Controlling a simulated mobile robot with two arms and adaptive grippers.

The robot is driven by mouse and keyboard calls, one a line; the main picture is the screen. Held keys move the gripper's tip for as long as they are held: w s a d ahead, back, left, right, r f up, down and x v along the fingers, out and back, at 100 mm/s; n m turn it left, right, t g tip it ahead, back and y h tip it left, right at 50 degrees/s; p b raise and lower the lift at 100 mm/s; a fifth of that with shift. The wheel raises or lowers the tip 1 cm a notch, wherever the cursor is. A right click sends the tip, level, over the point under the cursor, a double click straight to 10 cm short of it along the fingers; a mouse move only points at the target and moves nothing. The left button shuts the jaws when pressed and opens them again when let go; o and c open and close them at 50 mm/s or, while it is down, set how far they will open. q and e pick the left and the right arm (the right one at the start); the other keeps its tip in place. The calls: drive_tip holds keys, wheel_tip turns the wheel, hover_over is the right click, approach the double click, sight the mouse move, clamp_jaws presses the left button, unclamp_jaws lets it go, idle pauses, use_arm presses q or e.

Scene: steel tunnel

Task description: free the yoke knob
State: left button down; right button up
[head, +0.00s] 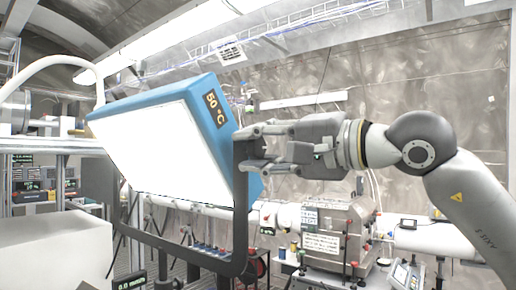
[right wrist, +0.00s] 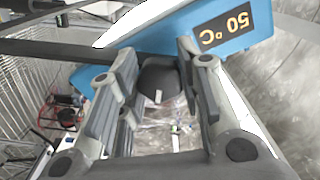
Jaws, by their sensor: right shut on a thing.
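A blue-housed light panel (head: 215,130) with a glowing white face hangs tilted in a dark grey U-shaped yoke (head: 240,215). Its side carries a "50 °C" label, which also shows in the right wrist view (right wrist: 225,28). My right gripper (head: 255,148) reaches in from the right to the top of the yoke's right arm. In the right wrist view a dark rounded yoke knob (right wrist: 160,82) sits between the two fingers, and the gripper is shut on it. In the head view the fingers mostly hide the knob. My left gripper is not in view.
A grey machine box (head: 335,235) stands on a bench behind, below my right arm. A shelf with instruments (head: 40,185) is at the left. A white box (head: 55,250) fills the lower left. Cable trays run along the tunnel wall.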

drive_tip(key=shift+f+n, duration=0.1)
drive_tip(key=shift+n, duration=0.5)
drive_tip(key=shift+a+f, duration=0.1)
drive_tip(key=o, duration=1)
drive_tip(key=shift+o, duration=0.2)
drive_tip(key=v, duration=1.2)
